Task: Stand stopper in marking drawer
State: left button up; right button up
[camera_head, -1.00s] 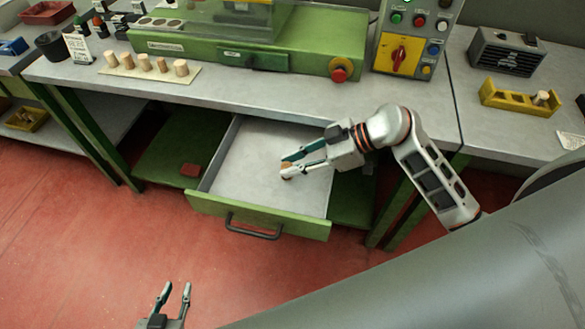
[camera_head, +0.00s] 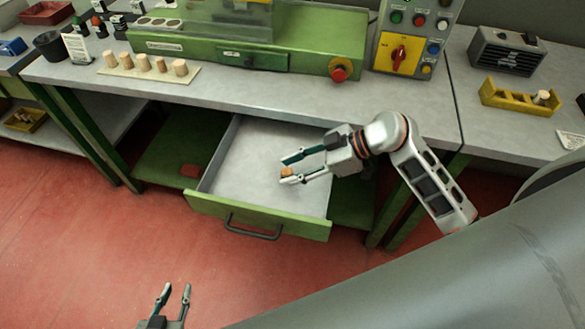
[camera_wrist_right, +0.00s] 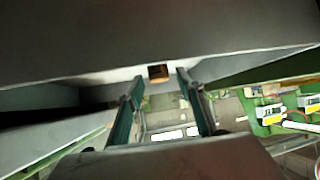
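A small brown cork stopper (camera_head: 286,171) is inside the open green drawer (camera_head: 258,213), on its pale floor. In the right wrist view the stopper (camera_wrist_right: 158,73) sits between the fingertips, with a gap on each side. Whether it is upright is hard to tell at this size. My right gripper (camera_head: 287,169) is open around it, reaching in from the right, low over the drawer floor; its fingers also show in the right wrist view (camera_wrist_right: 160,82). My left gripper (camera_head: 173,290) is open and empty over the red floor in front of the drawer.
Several pale stoppers stand on a board (camera_head: 150,72) on the bench. A green machine (camera_head: 250,50) and a control box (camera_head: 412,38) stand behind. A yellow holder (camera_head: 515,97) is at right. The drawer's left and front floor is clear. The bench edge overhangs the drawer's back.

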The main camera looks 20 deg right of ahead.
jog(key=p+v, duration=0.1)
jog(key=v, duration=1.1)
jog(key=shift+r, duration=0.15)
